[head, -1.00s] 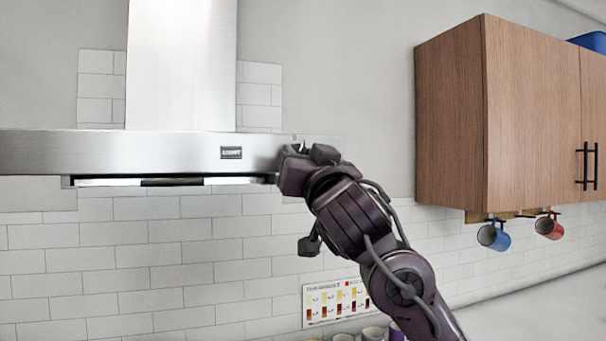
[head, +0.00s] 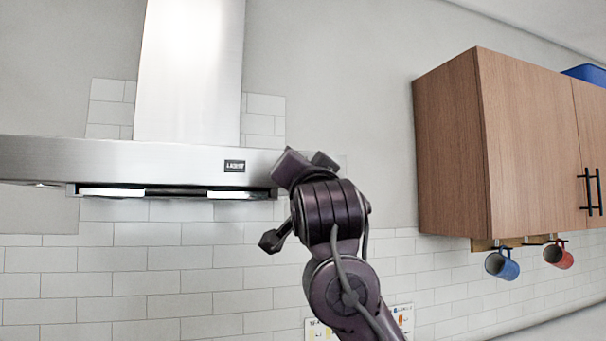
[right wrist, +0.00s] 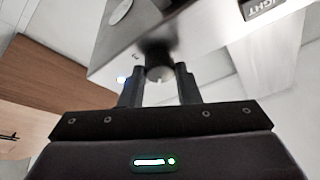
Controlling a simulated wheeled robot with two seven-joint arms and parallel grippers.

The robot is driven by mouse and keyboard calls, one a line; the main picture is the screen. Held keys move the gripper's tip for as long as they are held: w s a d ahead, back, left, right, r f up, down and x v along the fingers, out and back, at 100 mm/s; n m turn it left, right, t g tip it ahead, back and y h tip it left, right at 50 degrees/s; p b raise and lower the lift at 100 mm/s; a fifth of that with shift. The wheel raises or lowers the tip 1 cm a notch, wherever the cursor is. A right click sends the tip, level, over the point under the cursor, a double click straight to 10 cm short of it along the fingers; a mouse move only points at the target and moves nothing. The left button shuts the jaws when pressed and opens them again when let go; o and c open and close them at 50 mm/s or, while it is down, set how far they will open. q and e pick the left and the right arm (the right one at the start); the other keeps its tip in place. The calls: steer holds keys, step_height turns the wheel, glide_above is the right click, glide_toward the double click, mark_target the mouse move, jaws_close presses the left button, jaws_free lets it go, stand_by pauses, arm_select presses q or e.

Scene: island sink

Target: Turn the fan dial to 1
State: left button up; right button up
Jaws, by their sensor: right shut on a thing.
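The steel range hood (head: 110,160) is on the wall at the left of the head view, and its front panel crosses the right wrist view (right wrist: 195,40). A dark round dial with a grey face (right wrist: 160,73) sits between the two fingers of my right gripper (right wrist: 159,88), which is shut on it. In the head view my right gripper (head: 306,162) is at the right end of the hood, and my own wrist hides the dial there. No number or pointer on the dial is readable. My left gripper is in neither view.
A "LIGHT" label (head: 234,166) is on the hood front, left of my right gripper. A wooden cabinet (head: 490,150) hangs to the right, with a blue mug (head: 503,265) and a red mug (head: 559,256) below it. Bare wall lies between hood and cabinet.

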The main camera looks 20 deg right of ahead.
steer(key=o, duration=1)
steer(key=shift+c, duration=0.2)
steer(key=b+v, duration=0.4)
steer(key=v, duration=0.3)
steer(key=shift+s+f, duration=0.2)
steer(key=shift+s, duration=0.15)
